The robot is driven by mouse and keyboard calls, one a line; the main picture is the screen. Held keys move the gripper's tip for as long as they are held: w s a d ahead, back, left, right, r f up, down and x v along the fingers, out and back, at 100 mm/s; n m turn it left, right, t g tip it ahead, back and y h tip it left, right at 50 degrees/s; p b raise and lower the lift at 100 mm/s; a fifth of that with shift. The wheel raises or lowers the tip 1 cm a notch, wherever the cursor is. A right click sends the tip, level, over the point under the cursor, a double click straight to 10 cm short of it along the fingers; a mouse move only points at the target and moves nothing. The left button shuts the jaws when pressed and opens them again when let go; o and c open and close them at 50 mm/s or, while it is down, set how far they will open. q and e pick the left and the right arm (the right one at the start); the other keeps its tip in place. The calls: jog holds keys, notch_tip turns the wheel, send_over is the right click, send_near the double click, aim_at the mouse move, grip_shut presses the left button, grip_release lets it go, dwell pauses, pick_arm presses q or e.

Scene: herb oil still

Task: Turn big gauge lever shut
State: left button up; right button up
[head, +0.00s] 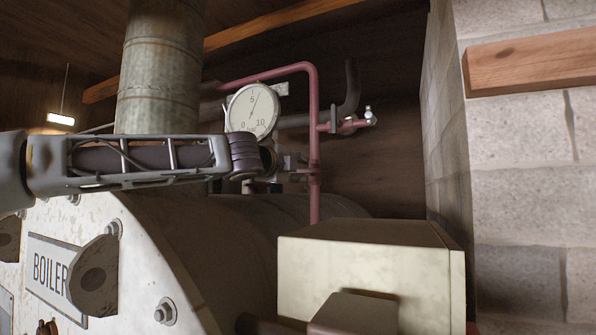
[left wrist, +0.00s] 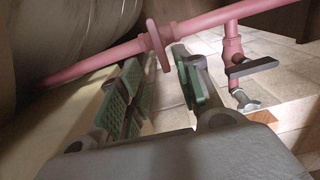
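The big round white gauge (head: 252,110) stands above the boiler, just behind my left wrist in the head view. My left gripper (head: 284,163) is beside and below the gauge, partly hidden by my own wrist. A dark lever-like handle (left wrist: 252,67) sits on a pink branch pipe to the right, apart from the fingers. I cannot tell whether it is the gauge lever. My right gripper is not in view.
The pale boiler (head: 150,240) fills the lower left. A cream box (head: 365,260) stands in front at lower right. A pink pipe (head: 314,130) rises right of the gripper. A block wall (head: 520,200) bounds the right side, and a metal flue (head: 160,65) stands behind my arm.

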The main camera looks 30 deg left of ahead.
pick_arm(q)
jog(key=shift+s+d, duration=0.1)
jog(key=shift+s, duration=1.4)
